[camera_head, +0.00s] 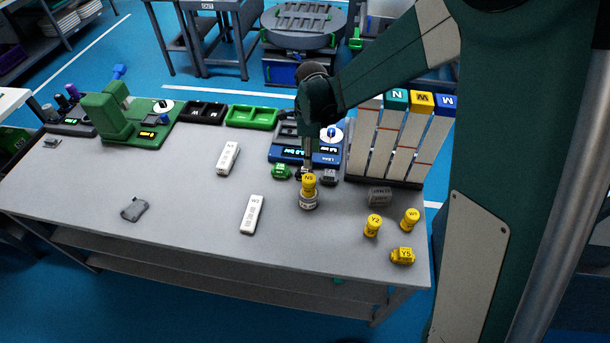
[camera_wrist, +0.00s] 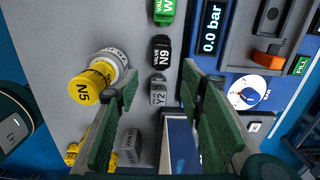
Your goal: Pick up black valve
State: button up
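The black valve (camera_wrist: 160,53), labelled N9, stands on the table between a green valve (camera_wrist: 164,11) and a grey valve (camera_wrist: 158,92) labelled Y2 in the wrist view. My gripper (camera_wrist: 159,77) is open, with its two green fingers apart and nothing between the pads. The black valve lies just beyond the fingertips, roughly centred between them. In the head view my gripper (camera_head: 306,166) points down at the row of valves. There it largely hides the black valve, while the green valve (camera_head: 281,171) and grey valve (camera_head: 329,177) show on either side.
A yellow-topped N5 cylinder (camera_head: 308,192) stands close in front of my gripper. The blue test station (camera_head: 290,154) is right behind the valves. A rack of tilted panels (camera_head: 385,183) stands to the right. White W2 block (camera_head: 251,214) lies left; the front left table is mostly clear.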

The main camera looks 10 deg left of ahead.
aim_at(305, 170)
jog(key=shift+a+f+m, duration=0.3)
jog(key=shift+a+f, duration=0.35)
jog(key=shift+f, duration=0.3)
jog(key=shift+f, duration=0.1)
jog(key=shift+w+f, duration=0.1)
jog(key=shift+f, duration=1.05)
jog(key=shift+f, duration=0.1)
jog(key=shift+a+f+b, duration=0.15)
jog(key=shift+f+b, duration=0.4)
jog(key=shift+f, duration=2)
jog(key=shift+c, duration=0.7)
jog(key=c, duration=0.9)
